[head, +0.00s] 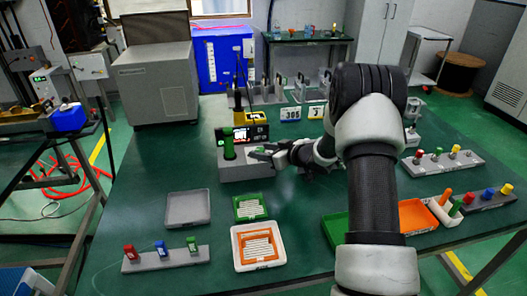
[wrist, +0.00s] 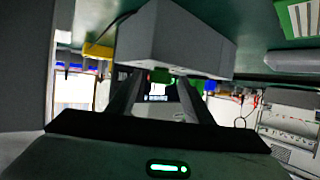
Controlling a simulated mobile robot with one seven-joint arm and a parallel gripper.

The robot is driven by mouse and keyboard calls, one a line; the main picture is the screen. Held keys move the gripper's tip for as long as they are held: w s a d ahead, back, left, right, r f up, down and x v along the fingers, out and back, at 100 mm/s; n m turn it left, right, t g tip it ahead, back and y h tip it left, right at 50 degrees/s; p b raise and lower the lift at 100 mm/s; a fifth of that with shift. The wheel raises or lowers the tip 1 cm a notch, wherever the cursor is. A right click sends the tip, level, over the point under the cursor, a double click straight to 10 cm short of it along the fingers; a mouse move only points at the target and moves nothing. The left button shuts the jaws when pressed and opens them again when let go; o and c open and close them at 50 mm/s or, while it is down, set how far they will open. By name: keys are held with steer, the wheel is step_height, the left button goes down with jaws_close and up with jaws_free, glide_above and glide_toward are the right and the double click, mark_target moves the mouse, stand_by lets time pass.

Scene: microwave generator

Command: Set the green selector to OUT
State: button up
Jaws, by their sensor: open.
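The green selector (head: 228,146) stands upright on the left part of a grey unit (head: 236,172) in the middle of the table. A dark panel with a small lit display (head: 254,133) is behind it. My gripper (head: 262,152) is open, just right of the selector and apart from it, with its fingers over the unit. In the wrist view the two fingers (wrist: 155,84) are spread, with a bit of green and a lit label between their tips and the grey unit above. I cannot read an OUT mark or the selector's setting.
A grey tray (head: 188,208), a green tray (head: 250,206) and a white tray with an orange insert (head: 239,262) lie in front. A bar with red, blue and green pegs (head: 166,259) is front left. A grey cabinet (head: 155,85) stands back left. The table's left middle is clear.

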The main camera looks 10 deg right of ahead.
steer(key=p+v, duration=0.2)
steer(key=v, duration=1.5)
steer(key=shift+s, duration=0.2)
steer(key=shift+r, duration=0.15)
